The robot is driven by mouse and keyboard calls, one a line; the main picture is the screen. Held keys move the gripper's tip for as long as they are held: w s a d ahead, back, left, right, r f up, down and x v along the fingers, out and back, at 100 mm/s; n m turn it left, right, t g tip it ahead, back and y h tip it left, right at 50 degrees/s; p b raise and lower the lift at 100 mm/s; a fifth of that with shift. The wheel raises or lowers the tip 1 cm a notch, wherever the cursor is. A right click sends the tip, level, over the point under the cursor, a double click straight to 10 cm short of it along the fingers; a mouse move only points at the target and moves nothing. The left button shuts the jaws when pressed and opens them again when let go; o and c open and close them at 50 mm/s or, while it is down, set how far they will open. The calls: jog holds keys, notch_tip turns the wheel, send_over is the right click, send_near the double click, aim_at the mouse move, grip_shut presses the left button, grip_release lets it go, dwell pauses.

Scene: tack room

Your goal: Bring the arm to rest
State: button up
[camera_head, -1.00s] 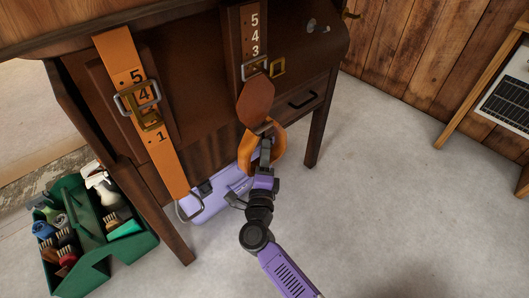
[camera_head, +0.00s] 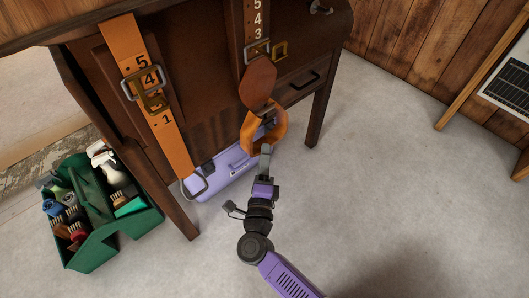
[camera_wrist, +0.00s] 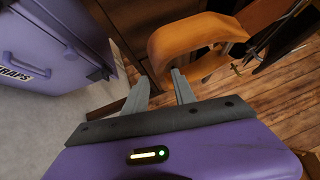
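My arm is extended low over the floor, with its purple and black wrist in the head view. My gripper (camera_head: 266,150) points at the orange stirrup loop (camera_head: 250,138), just below its right side. In the wrist view, the two grey fingers (camera_wrist: 160,76) stand apart with nothing between them. The orange loop (camera_wrist: 192,36) is just past the fingertips there; I cannot tell whether they touch. The loop hangs from a numbered strap (camera_head: 257,22) with a brown leather flap on the dark wooden cabinet.
A second, orange numbered strap (camera_head: 176,142) hangs at left, ending in a metal stirrup. A purple case (camera_head: 222,178) lies under the cabinet (camera_head: 200,45). A green caddy (camera_head: 90,245) of brushes and bottles stands left. The floor to the right is clear.

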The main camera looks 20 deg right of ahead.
dwell(0.3)
jog(key=s+d+r+n+g+y, duration=0.1)
jog(key=s+r+n+y, duration=0.2)
jog(key=s+n, duration=0.75)
jog(key=s+r+n+y, duration=0.3)
jog(key=s+n, duration=0.3)
jog(key=s, duration=0.9)
jog(key=s+d+r+n+g+y, duration=0.1)
jog(key=s+r+n+y, duration=0.25)
jog(key=s+n, duration=0.7)
notch_tip(320, 180, up, 33)
jog(key=s+m+p, duration=0.1)
jog(key=s+p, duration=0.1)
jog(key=p, duration=3)
jog(key=shift+s+m+g+h+p, duration=0.2)
jog(key=shift+m+g+h+p, duration=0.1)
jog(key=shift+m+h, duration=0.1)
